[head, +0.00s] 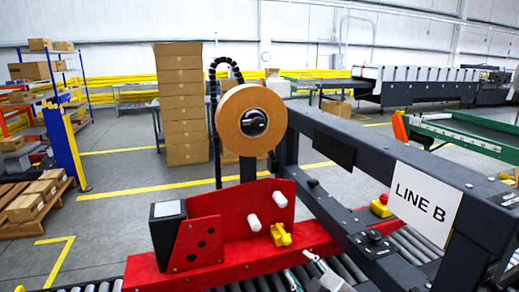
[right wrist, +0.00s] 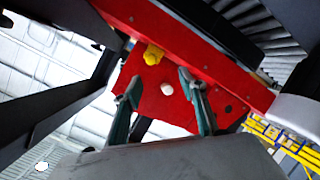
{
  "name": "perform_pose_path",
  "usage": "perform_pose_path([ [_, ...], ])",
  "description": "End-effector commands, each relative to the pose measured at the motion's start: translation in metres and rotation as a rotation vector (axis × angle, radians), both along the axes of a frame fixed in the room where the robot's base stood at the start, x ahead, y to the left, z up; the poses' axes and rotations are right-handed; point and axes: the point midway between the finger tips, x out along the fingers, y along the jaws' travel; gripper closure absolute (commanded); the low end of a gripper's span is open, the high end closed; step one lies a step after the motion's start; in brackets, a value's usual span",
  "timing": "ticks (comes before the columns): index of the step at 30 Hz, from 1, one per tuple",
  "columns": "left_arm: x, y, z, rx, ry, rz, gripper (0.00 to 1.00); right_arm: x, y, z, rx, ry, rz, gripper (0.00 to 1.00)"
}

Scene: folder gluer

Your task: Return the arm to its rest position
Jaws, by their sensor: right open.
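My right gripper (head: 300,267) shows at the bottom of the head view, in front of the red tape unit (head: 225,255). In the right wrist view the two fingers of this gripper (right wrist: 160,80) are apart, with nothing held between them. Beyond the fingers are the red plate (right wrist: 150,103), a white roller (right wrist: 167,88) and a yellow knob (right wrist: 153,54). The knob also shows in the head view (head: 281,235), a little above the gripper. I cannot tell how far the fingertips are from the plate. My left gripper is not in view.
A brown tape roll (head: 233,125) stands above the red unit. A dark frame beam (head: 350,140) with a "LINE B" sign (head: 424,203) runs along the right. A red emergency button on a yellow box (head: 381,205) sits nearby. Conveyor rollers (head: 405,245) lie below. Stacked cartons (head: 182,105) stand behind.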

Motion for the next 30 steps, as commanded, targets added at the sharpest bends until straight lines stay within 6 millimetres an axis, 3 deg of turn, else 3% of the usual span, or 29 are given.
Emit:
perform_pose_path([
  [1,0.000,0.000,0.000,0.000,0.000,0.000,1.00,-0.015,-0.010,-0.039,0.040,0.055,-0.028,0.58],
  [6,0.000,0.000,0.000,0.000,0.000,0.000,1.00,-0.070,-0.041,-0.139,0.189,0.186,-0.129,0.58],
  [12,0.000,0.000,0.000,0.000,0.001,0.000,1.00,-0.157,-0.077,-0.234,0.332,0.317,-0.250,0.58],
  [15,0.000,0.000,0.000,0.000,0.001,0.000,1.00,-0.198,-0.093,-0.266,0.383,0.364,-0.300,0.58],
  [18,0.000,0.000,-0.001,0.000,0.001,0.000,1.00,-0.228,-0.103,-0.285,0.422,0.395,-0.335,0.58],
  [21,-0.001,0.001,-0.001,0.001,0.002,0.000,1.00,-0.246,-0.109,-0.295,0.444,0.411,-0.355,0.58],
  [30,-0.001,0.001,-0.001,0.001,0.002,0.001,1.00,-0.252,-0.112,-0.299,0.454,0.416,-0.364,0.58],
])
